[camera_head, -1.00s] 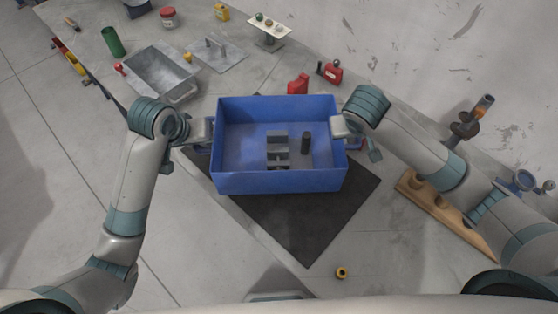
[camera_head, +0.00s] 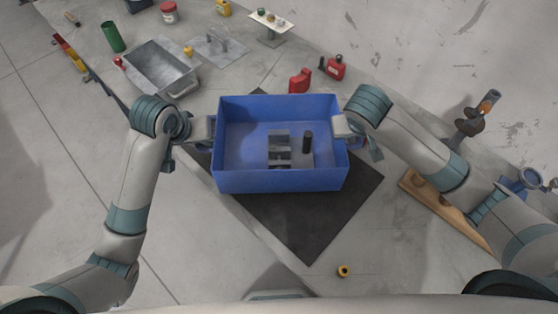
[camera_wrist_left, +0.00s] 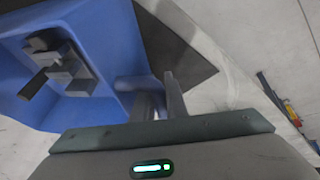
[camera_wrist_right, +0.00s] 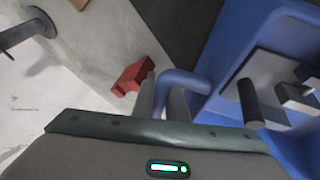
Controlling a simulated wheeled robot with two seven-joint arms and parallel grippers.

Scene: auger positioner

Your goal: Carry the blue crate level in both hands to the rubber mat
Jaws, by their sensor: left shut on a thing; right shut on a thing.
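The blue crate (camera_head: 280,181) hangs between my two grippers and looks about level in the head view. Inside it are a grey stepped block (camera_head: 279,150) and a dark upright cylinder (camera_head: 307,142). My left gripper (camera_wrist_left: 160,95) is shut on the crate's left handle (camera_wrist_left: 140,84). My right gripper (camera_wrist_right: 163,98) is shut on the right handle (camera_wrist_right: 188,82). The black rubber mat (camera_head: 312,228) lies under and in front of the crate, partly hidden by it. Whether the crate touches the mat I cannot tell.
A grey metal tray (camera_head: 160,72) stands at the back left, near a green cylinder (camera_head: 113,37). Red containers (camera_head: 300,81) stand behind the crate. A wooden piece (camera_head: 440,207) lies at the right. A small yellow ring (camera_head: 343,271) lies in front of the mat.

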